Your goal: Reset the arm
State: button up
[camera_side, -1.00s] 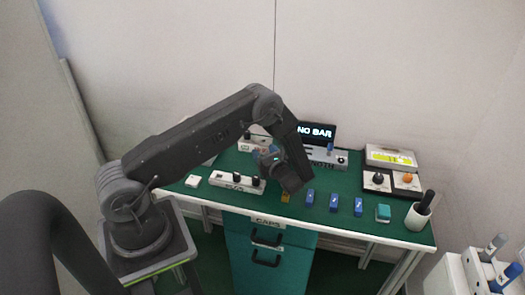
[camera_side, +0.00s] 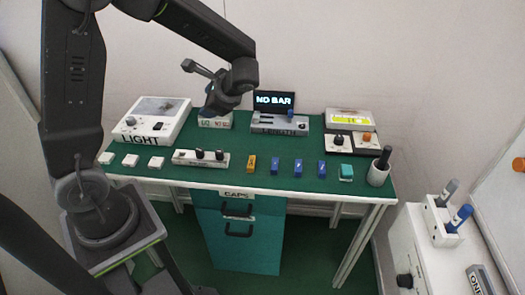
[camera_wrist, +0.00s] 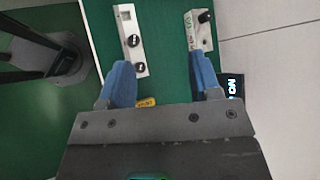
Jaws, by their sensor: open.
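My gripper (camera_side: 213,106) hangs from my raised arm above the back left part of the green table (camera_side: 235,150). In the wrist view, my gripper (camera_wrist: 161,72) has its two blue fingers spread apart, with only the table and devices showing between and beyond them. It is open and holds nothing. In the side view its fingertips are small and partly dark.
A display (camera_side: 274,101) reads "NO BAR".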

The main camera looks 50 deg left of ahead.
jog(key=s+d+r+n+t+h, duration=0.3)
jog(key=s+d+r+h, duration=0.1)
jog(key=d, duration=0.4)
jog(key=s+d+r+n+t+h, duration=0.4)
jog(key=s+d+r+h, duration=0.1)
jog(key=s+d, duration=0.3)
jog(key=shift+s+r+n+t, duration=0.3)
jog(key=shift+s+r, duration=0.3)
jog(key=shift+r, duration=0.05)
